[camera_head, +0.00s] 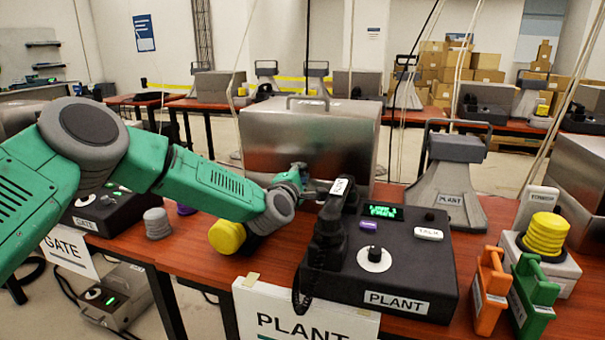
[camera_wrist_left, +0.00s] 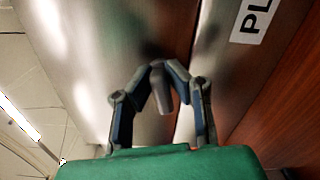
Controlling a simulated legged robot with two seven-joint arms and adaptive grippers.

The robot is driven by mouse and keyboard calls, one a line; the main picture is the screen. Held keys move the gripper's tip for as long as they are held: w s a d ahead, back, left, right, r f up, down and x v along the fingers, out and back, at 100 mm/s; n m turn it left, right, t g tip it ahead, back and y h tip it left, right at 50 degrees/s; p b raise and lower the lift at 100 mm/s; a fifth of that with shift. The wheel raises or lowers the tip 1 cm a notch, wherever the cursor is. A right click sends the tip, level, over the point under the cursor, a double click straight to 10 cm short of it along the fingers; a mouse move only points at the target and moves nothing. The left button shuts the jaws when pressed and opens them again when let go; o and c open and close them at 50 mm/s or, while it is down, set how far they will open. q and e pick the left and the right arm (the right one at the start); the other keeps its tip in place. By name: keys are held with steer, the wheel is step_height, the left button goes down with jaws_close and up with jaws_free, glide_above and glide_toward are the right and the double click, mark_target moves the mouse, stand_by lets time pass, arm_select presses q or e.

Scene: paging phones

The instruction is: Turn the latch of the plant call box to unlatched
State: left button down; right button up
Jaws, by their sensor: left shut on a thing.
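The plant call box (camera_head: 305,130) is a brushed metal box with a top handle, standing on the red-brown table behind the PLANT phone base. It fills much of the left wrist view (camera_wrist_left: 100,50), with a seam and part of a "PL" label (camera_wrist_left: 257,20). My left gripper (camera_head: 310,190) is at the lower front of the box. In the left wrist view the fingers (camera_wrist_left: 158,75) are shut on the small grey latch (camera_wrist_left: 161,98), which lies beside the seam. In the head view the latch is hidden behind the gripper and handset. My right gripper is not in view.
The PLANT phone base (camera_head: 385,255) with its upright black handset (camera_head: 330,225) stands close in front of the gripper. A yellow knob (camera_head: 227,236) is under my left forearm. A grey PLANT horn (camera_head: 455,180), orange and green holders (camera_head: 490,290) stand to the right.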

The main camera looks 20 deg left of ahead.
arm_select(q)
steer(key=shift+s+f+m, duration=0.1)
steer(key=shift+f+m, duration=0.25)
steer(key=shift+m, duration=0.4)
steer(key=shift+s+f+m, duration=0.1)
steer(key=shift+f+m, duration=0.25)
steer(key=shift+m, duration=0.4)
steer(key=c, duration=1.5)
jaws_free()
steer(key=shift+c, duration=0.2)
steer(key=shift+r, duration=0.2)
steer(key=s, duration=0.7)
steer(key=shift+s+a, duration=0.15)
steer(key=shift+a, duration=0.05)
